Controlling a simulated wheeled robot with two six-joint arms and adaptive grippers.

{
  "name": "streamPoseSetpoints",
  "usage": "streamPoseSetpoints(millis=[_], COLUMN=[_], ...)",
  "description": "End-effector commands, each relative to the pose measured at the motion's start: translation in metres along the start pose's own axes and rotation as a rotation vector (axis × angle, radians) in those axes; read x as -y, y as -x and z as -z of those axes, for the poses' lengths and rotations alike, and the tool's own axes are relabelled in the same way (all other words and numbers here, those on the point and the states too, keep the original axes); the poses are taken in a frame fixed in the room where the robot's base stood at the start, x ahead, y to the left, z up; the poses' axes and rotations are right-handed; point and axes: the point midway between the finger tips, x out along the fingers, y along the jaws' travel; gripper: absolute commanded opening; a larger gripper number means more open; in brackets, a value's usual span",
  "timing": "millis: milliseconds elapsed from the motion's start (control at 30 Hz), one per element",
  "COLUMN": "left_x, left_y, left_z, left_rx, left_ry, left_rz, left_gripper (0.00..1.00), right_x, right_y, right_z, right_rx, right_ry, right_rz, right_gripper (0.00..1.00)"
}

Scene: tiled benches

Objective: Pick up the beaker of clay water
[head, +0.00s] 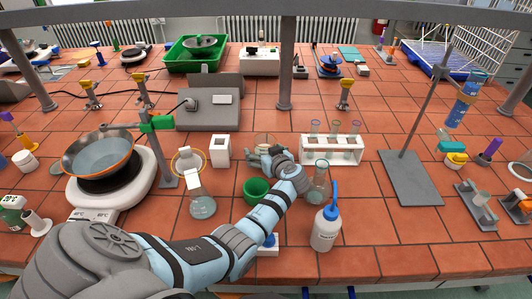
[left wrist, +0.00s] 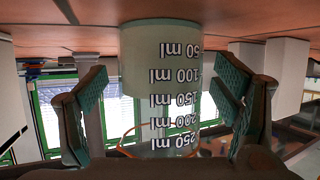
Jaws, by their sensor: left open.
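The beaker of clay water (left wrist: 160,65) fills the middle of the left wrist view, which is upside down. It is clear glass with white ml marks, an orange rim and cloudy grey-green liquid in its lower part. My left gripper (left wrist: 163,98) is open, with one finger on each side of the beaker and a visible gap on both sides. In the head view my left gripper (head: 263,158) is low over the bench, and the beaker (head: 264,138) shows just behind it, partly hidden by it. My right gripper is in neither view.
A green cup (head: 256,190) and a flask (head: 202,205) stand left of my forearm. Another flask (head: 319,185) and a wash bottle (head: 326,230) stand right of it. A white test tube rack (head: 331,150) is to the right, and a white block (head: 220,151) to the left.

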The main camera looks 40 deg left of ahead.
Motion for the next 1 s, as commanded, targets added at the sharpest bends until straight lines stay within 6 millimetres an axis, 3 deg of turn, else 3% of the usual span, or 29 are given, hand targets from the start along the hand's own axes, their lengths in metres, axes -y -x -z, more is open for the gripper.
streamPoseSetpoints(millis=[233, 567, 867, 1000], left_x=[0.0, 0.0, 0.0, 0.0], left_y=[-0.004, -0.004, -0.003, 0.004], left_z=[-0.001, -0.001, 0.003, 0.019], left_rx=[0.002, 0.001, 0.0, -0.003], left_ry=[0.001, 0.0, 0.001, 0.003], left_rz=[-0.001, 0.0, -0.001, -0.002], left_gripper=[0.79, 0.26, 0.24, 0.24], right_x=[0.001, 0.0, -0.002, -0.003], right_y=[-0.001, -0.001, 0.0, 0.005], right_z=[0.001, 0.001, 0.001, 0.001], right_rx=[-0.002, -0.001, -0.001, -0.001], right_ry=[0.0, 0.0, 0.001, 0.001], right_rz=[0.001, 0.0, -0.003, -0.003], right_gripper=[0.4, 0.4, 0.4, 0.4])
